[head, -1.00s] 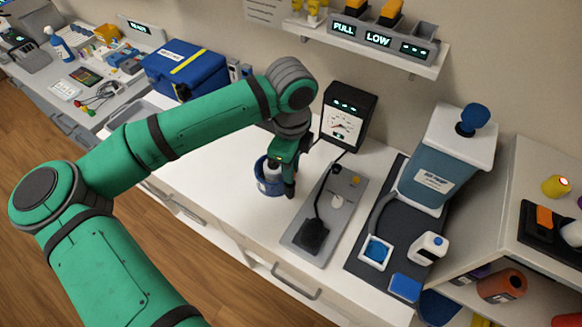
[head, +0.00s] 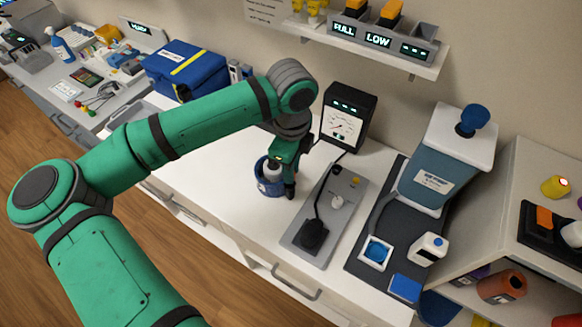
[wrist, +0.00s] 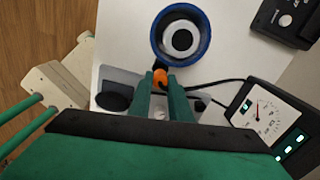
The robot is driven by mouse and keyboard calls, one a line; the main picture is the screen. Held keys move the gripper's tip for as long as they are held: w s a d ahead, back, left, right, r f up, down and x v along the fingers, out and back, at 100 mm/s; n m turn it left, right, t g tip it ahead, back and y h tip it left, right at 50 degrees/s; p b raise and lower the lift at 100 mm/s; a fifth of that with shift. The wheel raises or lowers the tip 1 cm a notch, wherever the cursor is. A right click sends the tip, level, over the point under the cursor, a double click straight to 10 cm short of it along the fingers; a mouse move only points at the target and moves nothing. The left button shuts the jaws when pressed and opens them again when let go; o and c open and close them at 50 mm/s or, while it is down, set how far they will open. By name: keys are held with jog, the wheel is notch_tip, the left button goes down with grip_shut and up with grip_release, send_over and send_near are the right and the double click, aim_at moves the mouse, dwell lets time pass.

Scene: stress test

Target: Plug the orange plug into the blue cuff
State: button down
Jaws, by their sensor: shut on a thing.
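The blue cuff (head: 262,187) is a ring standing on the white counter around a pale, bottle-like object (head: 271,171). In the wrist view the cuff (wrist: 157,38) shows from above, with a white disc with a dark centre inside it. My gripper (wrist: 162,82) is shut on the orange plug (wrist: 160,78), just beside the cuff's near rim. A small dark piece lies between plug and cuff; I cannot tell whether the plug is seated. A dark cable leads right from the plug. In the head view my gripper (head: 286,182) hides the plug.
A gauge box (head: 349,117) stands behind to the right, its cable near my gripper. A grey tray (head: 342,220) with a black block (head: 312,236) lies to the right. A blue tank (head: 429,184) stands farther right. The counter left of the cuff is clear.

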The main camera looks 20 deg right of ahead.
jog(key=shift+f, duration=1.3)
jog(key=c, duration=1.6)
grip_release()
jog(key=shift+o, duration=0.2)
notch_tip(320, 180, up, 11)
jog(key=shift+f, duration=0.1)
